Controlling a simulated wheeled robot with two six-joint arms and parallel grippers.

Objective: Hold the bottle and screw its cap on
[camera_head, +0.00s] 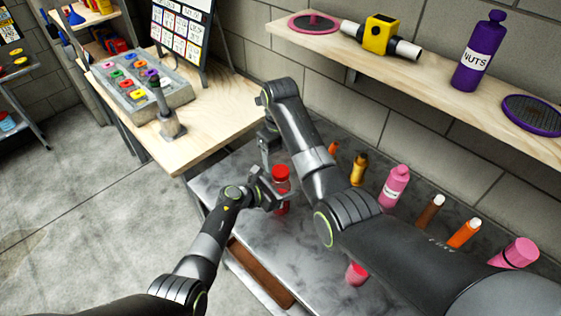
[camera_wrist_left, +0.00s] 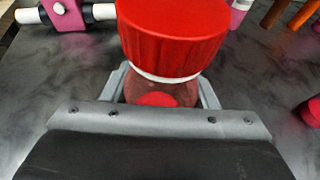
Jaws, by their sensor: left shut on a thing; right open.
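A bottle with a clear reddish body (camera_head: 281,205) stands upright over the grey marbled worktop. Its ribbed red cap (camera_head: 281,173) sits on top of it. In the left wrist view the red cap (camera_wrist_left: 172,35) fills the top middle, with a white ring under it and the see-through body (camera_wrist_left: 180,93) below. My left gripper (camera_head: 279,196) is shut around the body, below the cap. My right gripper (camera_head: 266,155) is open and points down just left of and behind the cap; its fingertips are partly hidden. I cannot tell how tight the cap is.
Along the wall stand a pink bottle (camera_head: 395,187) and several brown, orange and pink ones. A pink-red item (camera_head: 356,273) is near the front. A wooden table (camera_head: 205,110) with a tray is at left. A wooden shelf (camera_head: 455,97) runs above.

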